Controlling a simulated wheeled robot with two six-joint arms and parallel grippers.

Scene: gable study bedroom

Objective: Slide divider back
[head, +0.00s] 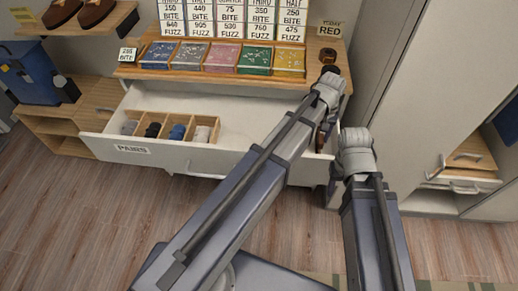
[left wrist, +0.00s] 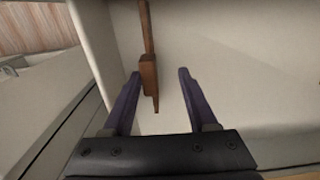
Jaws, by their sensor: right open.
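The drawer labelled PAIRS (head: 133,149) stands open below the worktop. A brown wooden piece, apparently the divider (head: 321,136), shows at the drawer's right end, partly hidden by my left arm. In the left wrist view the divider (left wrist: 149,82) stands between the two purple fingers of my left gripper (left wrist: 158,88). The fingers are apart, with a clear gap on the right side; the left finger is close to the wood, and I cannot tell if it touches. My right gripper (head: 355,152) is in front of the drawer's right end; its fingertips are hidden.
A wooden organiser (head: 172,119) with rolled socks sits in the drawer's left part; the drawer's middle is bare. Coloured trays (head: 221,59) stand on the worktop above. A tall cabinet (head: 420,90) stands at the right.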

